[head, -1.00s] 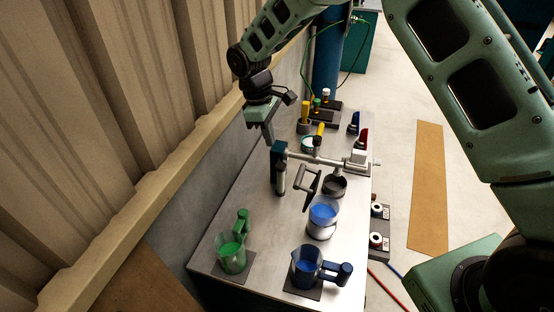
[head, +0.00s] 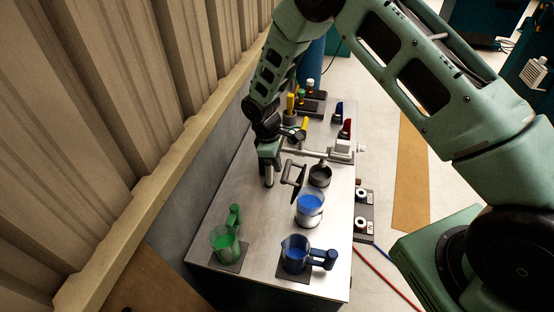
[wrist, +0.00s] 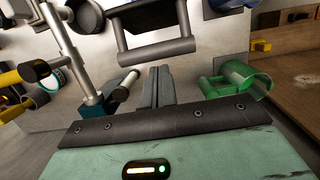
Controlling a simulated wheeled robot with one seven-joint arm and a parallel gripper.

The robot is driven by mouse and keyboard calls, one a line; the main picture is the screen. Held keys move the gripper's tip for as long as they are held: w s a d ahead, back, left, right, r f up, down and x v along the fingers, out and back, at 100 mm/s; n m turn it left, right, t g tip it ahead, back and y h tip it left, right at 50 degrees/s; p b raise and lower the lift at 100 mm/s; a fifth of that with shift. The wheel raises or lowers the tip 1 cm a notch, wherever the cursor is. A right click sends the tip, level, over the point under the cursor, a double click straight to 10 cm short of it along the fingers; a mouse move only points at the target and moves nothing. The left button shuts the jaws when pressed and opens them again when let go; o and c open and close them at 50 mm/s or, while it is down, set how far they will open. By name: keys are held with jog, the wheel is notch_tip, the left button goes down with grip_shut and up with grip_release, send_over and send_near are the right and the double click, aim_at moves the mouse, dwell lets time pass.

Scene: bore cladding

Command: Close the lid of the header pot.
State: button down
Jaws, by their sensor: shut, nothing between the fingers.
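The header pot (head: 309,212) is a pale round vessel with blue contents visible, near the middle of the bench. Its dark lid (head: 296,188) stands raised on the left side of the rim, so the pot is open. The lid's bar handle (head: 287,173) faces left; in the wrist view the handle (wrist: 156,52) spans the upper middle, in front of the dark lid. My gripper (wrist: 158,72) is shut and empty, its fingertips just short of the handle with no clear contact.
A teal-clamped stand (wrist: 95,106) is close beside my fingers. A dark cup (head: 320,177) sits behind the pot. A green jug (head: 226,243) and a blue jug (head: 296,254) stand at the front.

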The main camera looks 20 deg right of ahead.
aim_at(288, 169)
dwell(0.4)
jog(key=shift+s+d+r+t+y+b, duration=0.25)
jog(key=shift+s+d+t+y, duration=0.1)
jog(key=shift+s+d+y, duration=0.3)
jog(key=shift+s+d+r+t+y+b, duration=0.15)
jog(key=shift+s+d+t+y, duration=0.25)
jog(key=shift+d, duration=0.4)
jog(key=s+d+t+y, duration=0.1)
jog(key=d, duration=0.1)
jog(key=s+d+t+y, duration=0.1)
jog(key=y, duration=0.1)
jog(key=shift+s+d+b, duration=0.2)
jog(key=shift+d+b, duration=0.15)
jog(key=shift+d, duration=0.05)
jog(key=shift+s+d+f+t+y, duration=0.1)
jog(key=shift+s+d+t+y, duration=0.4)
jog(key=shift+d+y, duration=0.2)
jog(key=s+d+f+t+y+b, duration=0.1)
jog(key=s+d+f+y+b, duration=0.1)
jog(key=s+d+f, duration=0.2)
jog(key=shift+d+f, duration=0.35)
jog(key=shift+d, duration=0.6)
jog(key=shift+w+r+t+y, duration=0.1)
jog(key=shift+t+y, duration=0.15)
